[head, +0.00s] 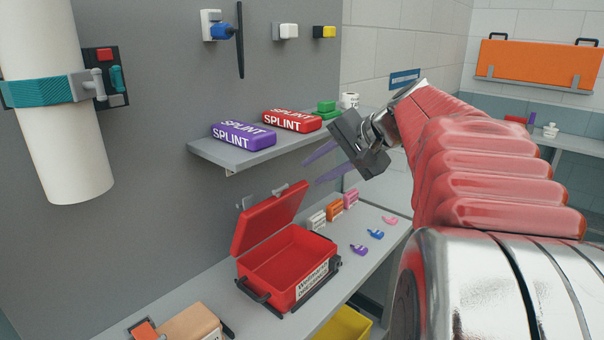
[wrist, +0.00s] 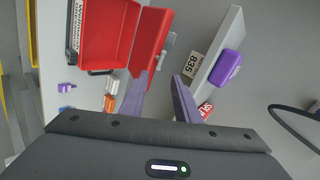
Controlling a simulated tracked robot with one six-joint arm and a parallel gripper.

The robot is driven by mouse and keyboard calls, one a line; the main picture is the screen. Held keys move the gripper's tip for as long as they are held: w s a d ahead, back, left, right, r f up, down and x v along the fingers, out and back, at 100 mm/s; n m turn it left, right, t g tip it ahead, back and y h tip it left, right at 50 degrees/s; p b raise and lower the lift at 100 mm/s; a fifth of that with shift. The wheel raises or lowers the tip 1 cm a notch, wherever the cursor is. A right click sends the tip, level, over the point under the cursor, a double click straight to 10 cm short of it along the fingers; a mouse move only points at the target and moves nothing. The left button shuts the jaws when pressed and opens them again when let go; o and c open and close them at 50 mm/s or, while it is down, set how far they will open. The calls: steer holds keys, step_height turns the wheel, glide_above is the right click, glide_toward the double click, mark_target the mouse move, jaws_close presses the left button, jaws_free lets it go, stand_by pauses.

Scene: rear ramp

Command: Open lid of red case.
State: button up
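The red case (head: 290,262) stands on the lower grey bench with a white label on its front. Its red lid (head: 268,219) is raised and leans back toward the wall, and the inside looks empty. The case also shows in the wrist view (wrist: 104,30), with its lid (wrist: 151,40) beside it. My gripper (head: 321,163) is above and to the right of the case, apart from the lid. Its two purple fingers are spread with nothing between them, as the wrist view also shows (wrist: 160,88).
A wall shelf (head: 200,149) holds a purple splint box (head: 243,136) and a red splint box (head: 291,121). Small white, orange and pink boxes (head: 335,208) stand right of the case. Small clips (head: 375,234) lie nearby. A tan box (head: 190,324) is at the front left; a yellow bin (head: 345,324) sits below.

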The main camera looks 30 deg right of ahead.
steer(key=shift+a, duration=0.25)
steer(key=shift+c, duration=1.3)
steer(key=s+a+f, duration=0.1)
steer(key=a, duration=0.2)
steer(key=s+a+f+n+g, duration=0.1)
steer(key=a, duration=0.2)
steer(key=a+f+n, duration=0.1)
steer(key=a+f, duration=0.1)
steer(key=shift+s+a+g, duration=0.4)
jaws_close()
steer(key=s+a+f+n+g+h, duration=0.2)
steer(key=s+a+f+n, duration=0.8)
steer(key=s+a+f, duration=0.4)
steer(key=s+f, duration=0.1)
steer(key=s, duration=0.1)
steer(key=shift+s+a+h, duration=0.3)
steer(key=shift+h, duration=0.1)
